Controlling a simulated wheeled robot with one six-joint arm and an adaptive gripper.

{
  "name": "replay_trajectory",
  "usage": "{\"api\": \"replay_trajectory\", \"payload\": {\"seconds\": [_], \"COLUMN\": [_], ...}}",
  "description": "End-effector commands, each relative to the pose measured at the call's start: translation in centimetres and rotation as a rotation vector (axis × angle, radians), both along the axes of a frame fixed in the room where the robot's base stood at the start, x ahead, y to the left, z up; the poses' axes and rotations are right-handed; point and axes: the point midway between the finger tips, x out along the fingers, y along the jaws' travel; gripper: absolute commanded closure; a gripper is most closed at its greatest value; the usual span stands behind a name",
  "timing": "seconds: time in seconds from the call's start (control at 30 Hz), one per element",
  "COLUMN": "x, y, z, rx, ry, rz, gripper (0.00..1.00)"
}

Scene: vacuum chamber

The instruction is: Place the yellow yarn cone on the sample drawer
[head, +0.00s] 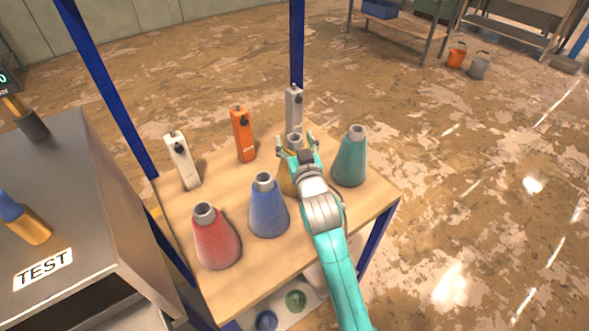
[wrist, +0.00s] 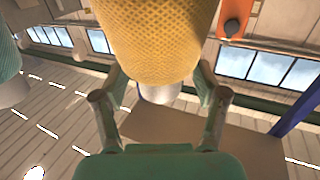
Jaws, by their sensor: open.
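The yellow yarn cone (wrist: 155,35) stands on the wooden table top (head: 225,178), mostly hidden behind my gripper in the head view, where its grey tip (head: 294,139) and a strip of yellow show. My gripper (head: 296,146) is open at the cone's upper part. In the wrist view my gripper (wrist: 160,88) has one finger on each side of the cone's narrow end, with gaps visible. I cannot pick out the sample drawer with certainty.
Blue (head: 268,207), red (head: 215,238) and teal (head: 351,158) cones stand close by. White (head: 182,162), orange (head: 243,135) and grey (head: 293,108) devices line the back. Blue posts rise at the table's corners. A metal box marked TEST (head: 85,215) is at left.

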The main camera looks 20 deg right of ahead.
Motion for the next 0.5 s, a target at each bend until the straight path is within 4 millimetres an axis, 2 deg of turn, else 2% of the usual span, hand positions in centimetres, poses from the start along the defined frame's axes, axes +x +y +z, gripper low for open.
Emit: {"api": "replay_trajectory", "payload": {"seconds": [0.27,0.37,0.5], "x": [0.34,0.33,0.33], "y": [-0.04,-0.04,-0.04], "z": [0.02,0.02,0.01], "rx": [0.0,0.0,0.0], "ry": [0.0,0.0,0.0], "rz": [0.0,0.0,0.0], "gripper": [0.28,0.5,0.85]}}
